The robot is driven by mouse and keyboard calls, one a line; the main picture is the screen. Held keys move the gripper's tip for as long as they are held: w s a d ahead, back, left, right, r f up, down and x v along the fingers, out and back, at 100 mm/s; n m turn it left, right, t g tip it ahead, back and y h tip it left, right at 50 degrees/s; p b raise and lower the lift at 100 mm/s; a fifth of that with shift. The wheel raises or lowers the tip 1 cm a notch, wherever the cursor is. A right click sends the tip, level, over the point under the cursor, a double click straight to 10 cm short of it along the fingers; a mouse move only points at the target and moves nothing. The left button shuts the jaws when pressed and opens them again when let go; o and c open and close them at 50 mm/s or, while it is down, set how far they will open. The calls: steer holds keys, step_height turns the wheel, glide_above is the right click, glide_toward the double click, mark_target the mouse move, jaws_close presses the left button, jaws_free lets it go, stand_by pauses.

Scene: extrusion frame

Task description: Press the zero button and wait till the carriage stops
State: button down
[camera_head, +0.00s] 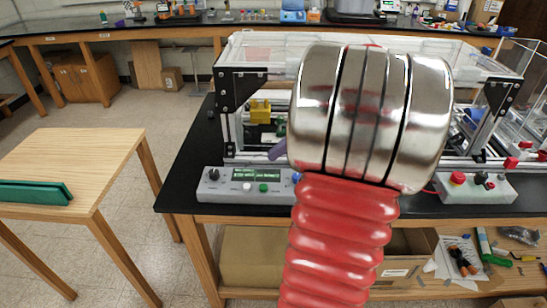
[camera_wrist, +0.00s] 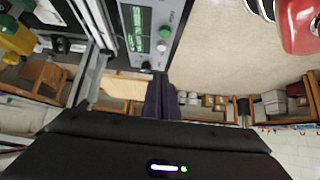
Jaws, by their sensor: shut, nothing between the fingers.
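A grey control box (camera_head: 222,197) stands at the front left of the black bench. It has a green display (camera_head: 257,175), a black knob (camera_head: 214,174), a white button (camera_head: 247,187) and a green button (camera_head: 263,188). I cannot read which button is zero. In the wrist view the display (camera_wrist: 137,28), green button (camera_wrist: 165,32) and white button (camera_wrist: 161,47) show near the top. My gripper (camera_wrist: 160,98) is shut and empty; its purple fingertips (camera_head: 277,151) show above and behind the box, apart from it. A yellow block (camera_head: 260,111), perhaps the carriage, sits inside the frame; my arm hides much.
The extrusion frame with a clear cover (camera_head: 262,49) stands behind the box. A second box with a red button (camera_head: 457,179) is at the right. A wooden table (camera_head: 90,158) with a green piece (camera_head: 35,193) stands at the left, with open floor between.

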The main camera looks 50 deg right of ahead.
glide_above(246, 186)
steer(key=s+d, duration=0.2)
step_height(246, 186, down, 6)
steer(key=shift+s+f, duration=0.1)
steer(key=shift+f, duration=0.15)
step_height(246, 186, down, 2)
steer(key=shift+s+f, duration=0.1)
steer(key=shift+f, duration=0.65)
